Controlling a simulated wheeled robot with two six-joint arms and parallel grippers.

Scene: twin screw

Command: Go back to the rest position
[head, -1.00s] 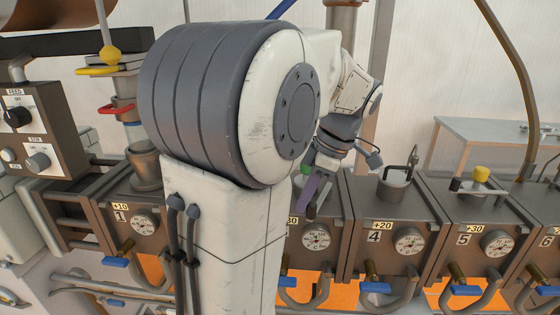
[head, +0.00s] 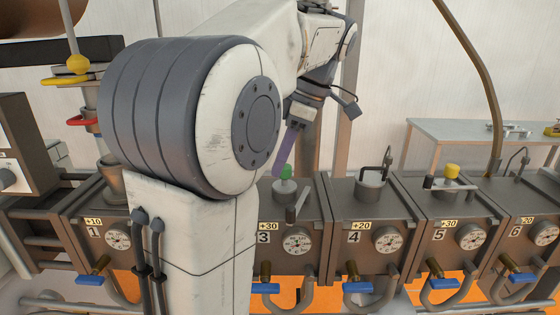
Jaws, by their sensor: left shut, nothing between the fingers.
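My left arm fills the middle of the head view, and its wrist bends down at the upper centre. My left gripper (head: 283,164), with a purple finger part showing, is shut and empty. It hangs just above the green knob (head: 286,172) on top of unit 3 in the picture; whether it touches the knob is hard to tell. My right gripper is not in view. The arm hides the place of unit 2 and part of unit 3.
A row of grey units with gauges runs across, including unit 1 (head: 104,245), unit 4 (head: 357,209) with an upright handle, and unit 5 (head: 445,209) with a yellow knob. Blue-handled valves stick out in front. A metal table (head: 450,128) stands behind at right.

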